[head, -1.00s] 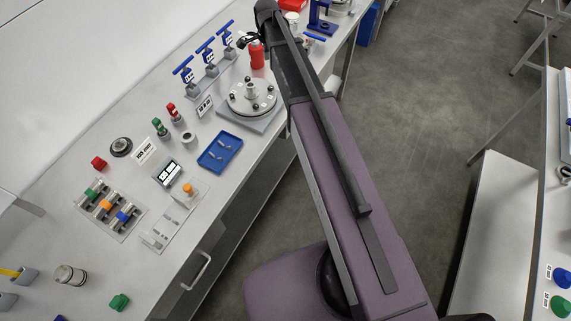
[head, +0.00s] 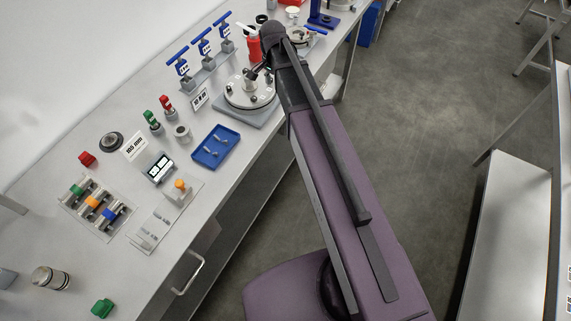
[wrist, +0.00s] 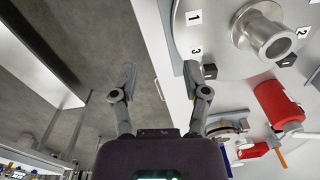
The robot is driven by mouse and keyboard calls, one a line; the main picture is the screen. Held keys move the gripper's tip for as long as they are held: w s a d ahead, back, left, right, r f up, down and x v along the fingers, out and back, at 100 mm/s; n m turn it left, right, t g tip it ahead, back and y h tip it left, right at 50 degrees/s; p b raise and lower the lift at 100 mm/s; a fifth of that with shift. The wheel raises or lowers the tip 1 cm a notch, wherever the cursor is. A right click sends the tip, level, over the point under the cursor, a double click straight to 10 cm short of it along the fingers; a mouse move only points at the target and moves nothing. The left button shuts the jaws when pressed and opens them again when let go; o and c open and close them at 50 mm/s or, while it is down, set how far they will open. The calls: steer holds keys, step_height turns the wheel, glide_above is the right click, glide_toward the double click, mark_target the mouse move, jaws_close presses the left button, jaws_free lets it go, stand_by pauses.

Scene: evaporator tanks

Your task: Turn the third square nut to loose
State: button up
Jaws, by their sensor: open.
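The round flange plate (head: 243,101) with dark nuts around its rim sits on a grey base on the bench. In the wrist view the plate (wrist: 228,58) fills the upper right, with a hollow metal hub (wrist: 262,30) and number labels. Label 3 (wrist: 196,50) lies near the plate's edge. A dark block that looks like a nut (wrist: 209,71) is close to the right fingertip, partly hidden by it. My gripper (wrist: 162,76) is open and empty. Its left finger is over the floor side, beyond the bench edge. In the head view my arm hides part of the gripper and plate.
A red bottle (head: 253,43) stands behind the plate and shows in the wrist view (wrist: 278,103). Blue T-handled valves (head: 203,47) stand left of the plate. A blue tray (head: 215,160) lies in front of it. Open floor lies right of the bench.

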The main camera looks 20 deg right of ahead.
steer(key=s+f+n+b, duration=0.5)
steer(key=s+f+b, duration=0.2)
steer(key=f+b, duration=0.5)
steer(key=s+f+n+b, duration=0.5)
steer(key=s+f+b, duration=0.3)
steer(key=f+b, duration=0.4)
steer(key=shift+s+a+f+b, duration=0.2)
steer(key=shift+a+f+b, duration=0.1)
steer(key=shift+f, duration=0.3)
stand_by(0.6)
step_height(320, 180, up, 12)
steer(key=s+n+p, duration=0.1)
steer(key=s+p, duration=0.1)
steer(key=p, duration=1)
steer(key=shift+s+d, duration=0.1)
steer(key=shift+d, duration=0.1)
stand_by(1.1)
